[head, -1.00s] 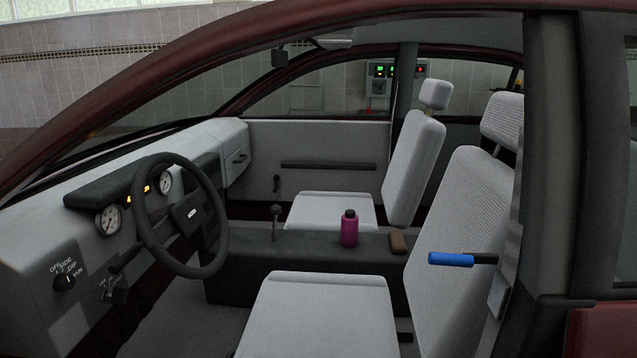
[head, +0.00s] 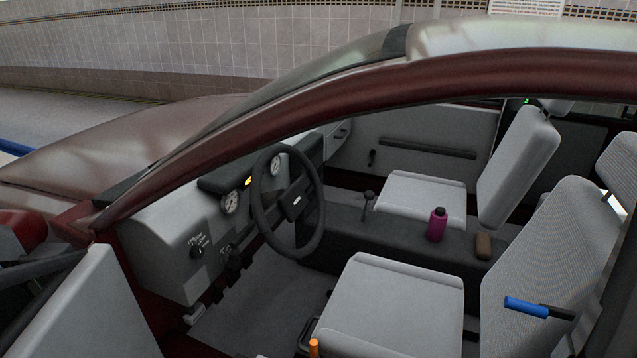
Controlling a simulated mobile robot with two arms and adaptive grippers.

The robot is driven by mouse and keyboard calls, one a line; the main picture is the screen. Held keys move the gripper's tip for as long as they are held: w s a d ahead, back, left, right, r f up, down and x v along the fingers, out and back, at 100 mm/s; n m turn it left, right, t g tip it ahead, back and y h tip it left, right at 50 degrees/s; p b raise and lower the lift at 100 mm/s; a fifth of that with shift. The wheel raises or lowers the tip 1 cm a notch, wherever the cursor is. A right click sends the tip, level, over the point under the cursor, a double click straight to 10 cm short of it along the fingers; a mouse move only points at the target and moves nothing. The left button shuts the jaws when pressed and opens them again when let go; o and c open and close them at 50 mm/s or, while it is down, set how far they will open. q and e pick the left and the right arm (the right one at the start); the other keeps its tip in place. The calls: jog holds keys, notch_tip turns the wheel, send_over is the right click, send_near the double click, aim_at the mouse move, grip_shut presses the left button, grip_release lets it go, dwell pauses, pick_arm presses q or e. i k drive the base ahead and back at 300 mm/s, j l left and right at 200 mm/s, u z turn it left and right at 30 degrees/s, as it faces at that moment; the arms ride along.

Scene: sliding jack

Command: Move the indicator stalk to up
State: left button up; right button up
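The indicator stalk (head: 236,246) is a small dark lever on the near-left side of the black steering wheel (head: 258,205), below the dashboard. It is small and dark against the column, so I cannot tell its exact position. The wheel's spokes and hub stand to its right. Neither of my grippers can be made out in the head view.
The driver's seat (head: 385,305) stands right of the wheel. A pale door panel (head: 85,315) is at lower left. A magenta bottle (head: 437,226) and brown object (head: 483,246) sit on the console. A blue-handled object (head: 525,307) crosses the seat. An orange tip (head: 313,347) shows below.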

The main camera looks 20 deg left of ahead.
aim_at(236, 242)
jog(key=u, duration=0.35)
jog(key=i+j+u, duration=0.1)
jog(key=u, duration=0.35)
jog(key=i+u, duration=0.15)
jog(key=u, duration=0.25)
jog(key=i+u, duration=0.15)
jog(key=u, duration=0.3)
jog(key=i+l+u, duration=0.1)
jog(key=u, duration=0.35)
